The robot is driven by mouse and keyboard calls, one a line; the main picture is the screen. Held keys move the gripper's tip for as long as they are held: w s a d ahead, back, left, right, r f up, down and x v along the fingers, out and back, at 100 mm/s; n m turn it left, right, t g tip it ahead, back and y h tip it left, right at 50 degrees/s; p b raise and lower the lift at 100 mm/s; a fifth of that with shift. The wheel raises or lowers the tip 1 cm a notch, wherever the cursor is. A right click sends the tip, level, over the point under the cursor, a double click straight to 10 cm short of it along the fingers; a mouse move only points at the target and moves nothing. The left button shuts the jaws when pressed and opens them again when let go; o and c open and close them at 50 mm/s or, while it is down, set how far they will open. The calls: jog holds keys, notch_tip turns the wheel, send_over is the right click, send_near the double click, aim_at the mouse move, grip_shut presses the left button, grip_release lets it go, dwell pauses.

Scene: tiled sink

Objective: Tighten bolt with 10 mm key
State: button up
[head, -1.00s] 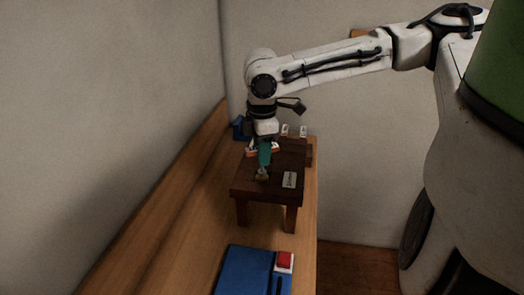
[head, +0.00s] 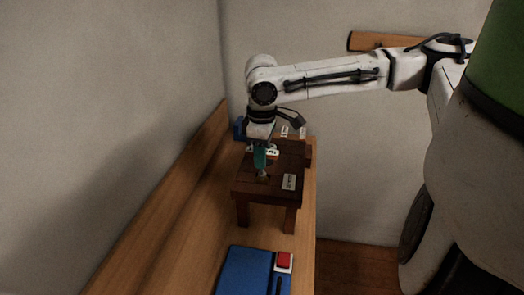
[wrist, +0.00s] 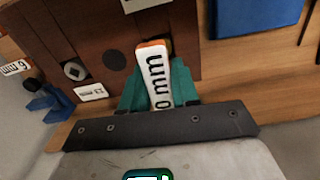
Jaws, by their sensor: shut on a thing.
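My gripper (head: 260,158) points down over a dark wooden stand (head: 245,186), its teal fingers closed around a key. In the wrist view the key (wrist: 155,72) is held between the fingers (wrist: 158,92); it has a white face with orange edges, and its label is partly covered, reading "0 mm". In the head view a small grey metal piece (head: 263,177) shows just below the fingertips at the stand's top; I cannot tell whether it is the bolt or the key's end. In the wrist view a metal fitting (wrist: 75,70) and a dark round hole (wrist: 114,60) lie left of the key.
A white label (head: 289,182) lies on the stand's top. A blue object (head: 240,128) and white tags (head: 285,132) are behind it. Walls close the left and back.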

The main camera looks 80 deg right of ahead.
jog(key=shift+r, duration=0.1)
jog(key=m+p, duration=0.1)
jog(key=m, duration=0.1)
jog(key=shift+r+m, duration=0.1)
jog(key=shift+m, duration=0.3)
jog(key=o, duration=1)
jog(key=shift+c, duration=0.2)
jog(key=shift+r+p, duration=3.05)
jog(key=shift+r, duration=0.3)
